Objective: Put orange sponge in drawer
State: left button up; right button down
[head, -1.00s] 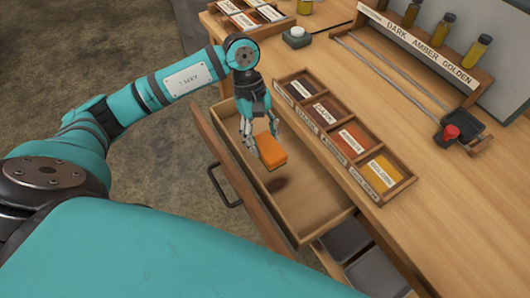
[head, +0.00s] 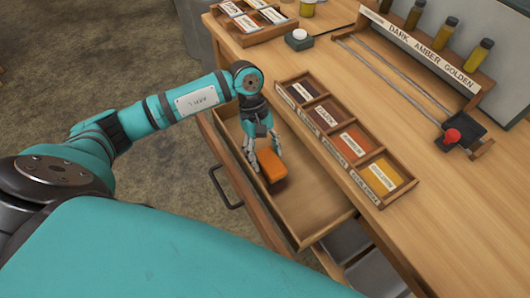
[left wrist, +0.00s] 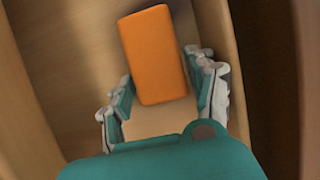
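The orange sponge (head: 272,167) is inside the open wooden drawer (head: 312,222), low over its floor with a dark shadow close beside it. I cannot tell whether it touches the floor. My left gripper (head: 264,153) reaches down into the drawer from above, its fingertips at the sponge's two sides. In the left wrist view the sponge (left wrist: 157,55) lies between the fingertips of the gripper (left wrist: 161,68), which meet its left and right edges. The drawer floor (left wrist: 85,75) shows around it. My right gripper is not in view.
The drawer front with a dark handle (head: 226,190) faces left. The drawer's near end is clear.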

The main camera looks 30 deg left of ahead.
pick_arm(q)
jog(key=shift+r, duration=0.1)
jog(key=shift+r+p, duration=0.25)
jog(key=shift+p, duration=0.05)
jog(key=b+v, duration=0.2)
jog(key=v, duration=0.9)
jog(key=shift+r+b, duration=0.3)
jog(key=shift+b, duration=0.05)
jog(key=shift+w+a, duration=0.1)
jog(key=shift+a, duration=0.05)
